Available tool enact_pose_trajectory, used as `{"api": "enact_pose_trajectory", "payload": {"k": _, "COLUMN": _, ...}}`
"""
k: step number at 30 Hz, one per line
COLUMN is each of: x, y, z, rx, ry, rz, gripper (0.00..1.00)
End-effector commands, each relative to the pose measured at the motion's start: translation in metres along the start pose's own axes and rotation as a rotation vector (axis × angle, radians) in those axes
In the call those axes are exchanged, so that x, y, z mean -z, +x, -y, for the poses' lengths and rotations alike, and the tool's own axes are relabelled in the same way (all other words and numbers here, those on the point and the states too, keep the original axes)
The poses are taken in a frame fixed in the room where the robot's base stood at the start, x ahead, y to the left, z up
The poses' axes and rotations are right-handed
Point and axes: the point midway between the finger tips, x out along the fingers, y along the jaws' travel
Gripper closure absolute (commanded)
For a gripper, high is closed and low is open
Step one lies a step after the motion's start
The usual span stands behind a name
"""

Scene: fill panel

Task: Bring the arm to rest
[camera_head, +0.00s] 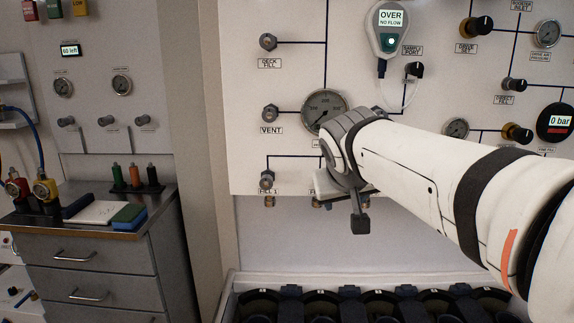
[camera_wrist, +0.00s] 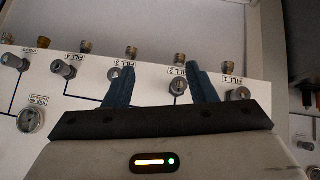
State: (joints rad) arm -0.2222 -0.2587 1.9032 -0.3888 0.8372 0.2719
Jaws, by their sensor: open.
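My arm reaches in from the right in the head view, in front of the white fill panel (camera_head: 240,100). My gripper shows in the wrist view (camera_wrist: 158,75), with its two dark blue fingers apart and nothing held between them. The panel appears upside down there. The FILL 2 knob (camera_wrist: 178,86) shows in the gap between the fingers, nearer the right one; I cannot tell how far off it is. The FILL 1 knob (camera_wrist: 240,94) is right of the fingers and the FILL 4 knob (camera_wrist: 64,68) is left. The left finger partly covers the FILL 3 area.
A round gauge (camera_head: 324,108) is close behind my wrist. A handheld meter (camera_head: 388,30) reading "OVER NO FLOW" hangs above, with a thin tube. A rack of dark cylinders (camera_head: 365,305) stands below the panel. A drawer cabinet (camera_head: 95,255) is at left. Open space lies beneath the panel.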

Motion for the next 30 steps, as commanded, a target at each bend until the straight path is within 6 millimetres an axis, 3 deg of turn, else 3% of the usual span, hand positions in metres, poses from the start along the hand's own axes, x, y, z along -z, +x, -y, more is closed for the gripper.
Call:
{"api": "enact_pose_trajectory", "payload": {"k": 1, "x": -0.011, "y": -0.017, "z": -0.012, "rx": 0.009, "ry": 0.010, "rz": 0.060, "gripper": 0.49}}
{"api": "enact_pose_trajectory", "payload": {"k": 6, "x": -0.080, "y": -0.036, "z": -0.025, "rx": 0.064, "ry": 0.041, "rz": 0.249, "gripper": 0.49}}
{"api": "enact_pose_trajectory", "payload": {"k": 12, "x": -0.151, "y": -0.063, "z": -0.026, "rx": 0.135, "ry": 0.091, "rz": 0.419, "gripper": 0.49}}
{"api": "enact_pose_trajectory", "payload": {"k": 15, "x": -0.174, "y": -0.071, "z": -0.023, "rx": 0.159, "ry": 0.110, "rz": 0.468, "gripper": 0.49}}
{"api": "enact_pose_trajectory", "payload": {"k": 21, "x": -0.192, "y": -0.074, "z": -0.019, "rx": 0.178, "ry": 0.124, "rz": 0.501, "gripper": 0.49}}
{"api": "enact_pose_trajectory", "payload": {"k": 30, "x": -0.192, "y": -0.073, "z": -0.019, "rx": 0.178, "ry": 0.123, "rz": 0.500, "gripper": 0.49}}
